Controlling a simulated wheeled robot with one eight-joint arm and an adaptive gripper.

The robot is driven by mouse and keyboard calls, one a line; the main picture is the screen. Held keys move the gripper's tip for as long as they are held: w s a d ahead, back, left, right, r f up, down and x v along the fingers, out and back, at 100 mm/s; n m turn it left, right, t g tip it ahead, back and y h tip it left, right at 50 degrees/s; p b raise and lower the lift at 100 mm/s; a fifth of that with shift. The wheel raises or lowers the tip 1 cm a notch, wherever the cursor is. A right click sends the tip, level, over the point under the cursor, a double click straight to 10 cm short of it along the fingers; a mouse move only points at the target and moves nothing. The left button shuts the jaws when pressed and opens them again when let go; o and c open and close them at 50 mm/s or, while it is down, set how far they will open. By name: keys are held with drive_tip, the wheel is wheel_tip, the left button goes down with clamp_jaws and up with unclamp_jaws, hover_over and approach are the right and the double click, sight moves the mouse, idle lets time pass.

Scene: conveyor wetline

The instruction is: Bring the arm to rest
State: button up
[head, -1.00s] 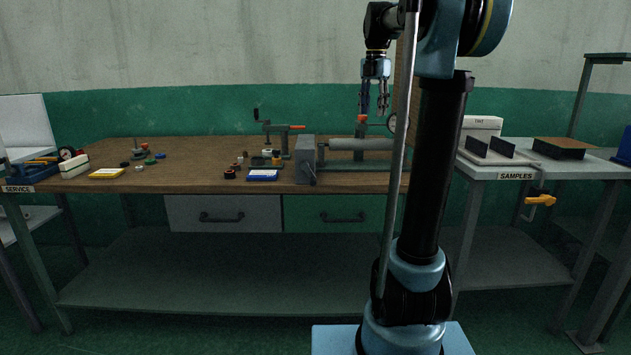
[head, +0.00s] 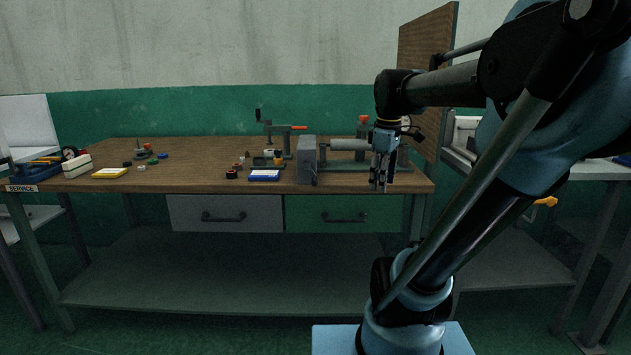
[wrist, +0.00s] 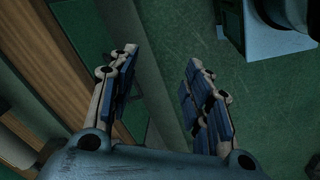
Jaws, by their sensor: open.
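My gripper (head: 380,188) hangs pointing down in the head view, in front of the right end of the workbench (head: 215,181). Its fingers are apart with nothing between them. In the wrist view the two blue-padded fingers (wrist: 162,100) are spread over dark green floor, with the bench edge to the left. My arm folds out to the right and reaches back left to the gripper.
A grey bench device with a roller (head: 307,160) stands just left of and behind the gripper. A brown upright panel (head: 428,75) rises behind the forearm. The samples table is partly hidden by my arm.

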drive_tip(key=s+f+m, duration=0.5)
drive_tip(key=s+f, duration=0.1)
drive_tip(key=f, duration=0.3)
drive_tip(key=s+f+m, duration=0.6)
drive_tip(key=s+f, duration=0.1)
drive_tip(key=f, duration=0.2)
drive_tip(key=shift+f+t, duration=0.2)
drive_tip(key=shift+t, duration=0.2)
drive_tip(key=shift+w, duration=0.15)
drive_tip(key=shift+w+f, duration=0.2)
drive_tip(key=shift+w, duration=0.15)
